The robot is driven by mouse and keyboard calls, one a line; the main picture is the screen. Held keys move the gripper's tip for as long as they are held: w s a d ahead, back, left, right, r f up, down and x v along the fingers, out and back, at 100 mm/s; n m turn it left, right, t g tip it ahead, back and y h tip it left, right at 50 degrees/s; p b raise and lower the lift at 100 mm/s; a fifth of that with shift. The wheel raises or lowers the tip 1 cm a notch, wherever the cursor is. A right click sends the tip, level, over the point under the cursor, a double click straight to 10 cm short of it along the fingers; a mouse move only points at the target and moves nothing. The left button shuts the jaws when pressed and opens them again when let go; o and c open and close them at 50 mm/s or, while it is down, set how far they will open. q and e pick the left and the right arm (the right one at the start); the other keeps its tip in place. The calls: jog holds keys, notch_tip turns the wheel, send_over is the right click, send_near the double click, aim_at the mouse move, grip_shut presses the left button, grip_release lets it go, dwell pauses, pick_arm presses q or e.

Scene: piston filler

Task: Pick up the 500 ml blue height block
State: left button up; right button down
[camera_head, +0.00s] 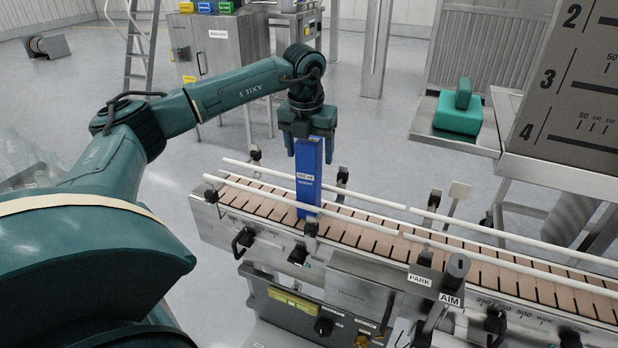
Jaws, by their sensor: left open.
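The blue height block (309,177) stands upright on the conveyor (388,240), between the white guide rails, with a white label on its front face. My left gripper (309,148) points down at the top of the block. Its fingers are open and sit on either side of the block's upper end. I cannot tell whether the fingers touch the block. My right gripper is not in view.
White guide rails (440,244) run along both sides of the conveyor. Clamp knobs and a lever marked AIM (452,284) stand at its front edge. A grey panel with numbers (585,95) and a tray with green blocks (458,113) stand at right.

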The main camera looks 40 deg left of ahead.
pick_arm(q)
jog(key=shift+f, duration=0.1)
jog(key=shift+c, duration=0.2)
grip_shut()
dwell(0.5)
